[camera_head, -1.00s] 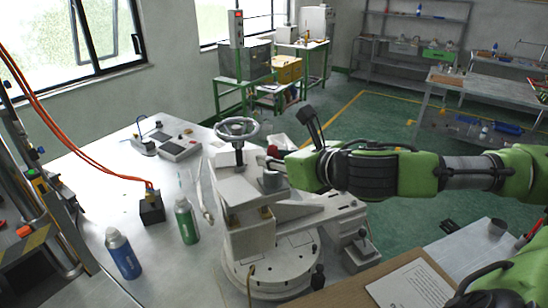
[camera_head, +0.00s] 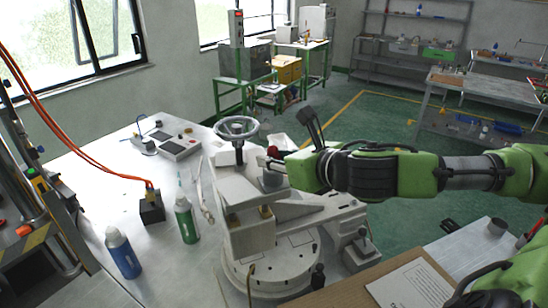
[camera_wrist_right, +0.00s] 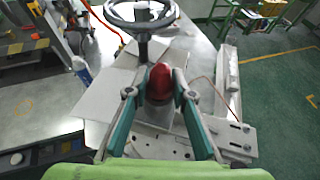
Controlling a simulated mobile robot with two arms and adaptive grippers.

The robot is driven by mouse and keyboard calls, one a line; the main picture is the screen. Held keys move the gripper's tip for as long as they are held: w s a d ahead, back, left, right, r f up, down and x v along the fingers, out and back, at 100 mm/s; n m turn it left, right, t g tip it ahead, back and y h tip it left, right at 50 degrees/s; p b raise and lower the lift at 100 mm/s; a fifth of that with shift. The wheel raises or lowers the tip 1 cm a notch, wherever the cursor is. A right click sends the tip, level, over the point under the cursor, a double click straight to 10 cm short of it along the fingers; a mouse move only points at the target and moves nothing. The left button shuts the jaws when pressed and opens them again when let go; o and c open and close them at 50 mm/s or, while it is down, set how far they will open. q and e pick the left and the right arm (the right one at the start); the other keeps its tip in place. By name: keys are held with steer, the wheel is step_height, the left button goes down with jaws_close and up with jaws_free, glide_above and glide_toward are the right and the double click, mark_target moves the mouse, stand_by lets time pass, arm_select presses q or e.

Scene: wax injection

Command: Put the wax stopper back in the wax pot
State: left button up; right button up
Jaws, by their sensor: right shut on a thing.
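The wax stopper, with a red rounded top (camera_wrist_right: 160,80), stands upright between the fingers of my right gripper (camera_wrist_right: 159,95) in the right wrist view. The gripper is shut on it. In the head view the red top (camera_head: 272,151) shows just left of my right gripper (camera_head: 284,166). The grey cylindrical wax pot (camera_head: 271,181) is on the wax machine (camera_head: 250,232), directly below the stopper. The fingers hide part of where they meet, so I cannot tell how fully the stopper is seated. My left gripper is not in view.
A handwheel (camera_head: 238,128) on a post rises close behind the pot. A green bottle (camera_head: 186,220), a blue bottle (camera_head: 122,252) and a black block (camera_head: 151,207) with orange hoses stand left on the white table (camera_head: 90,185). A cardboard sheet with paper (camera_head: 412,287) lies front right.

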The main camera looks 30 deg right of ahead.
mark_target(274, 148)
steer(key=shift+f, duration=0.3)
steer(key=o, duration=1)
steer(key=shift+r, duration=5)
steer(key=shift+f, duration=0.1)
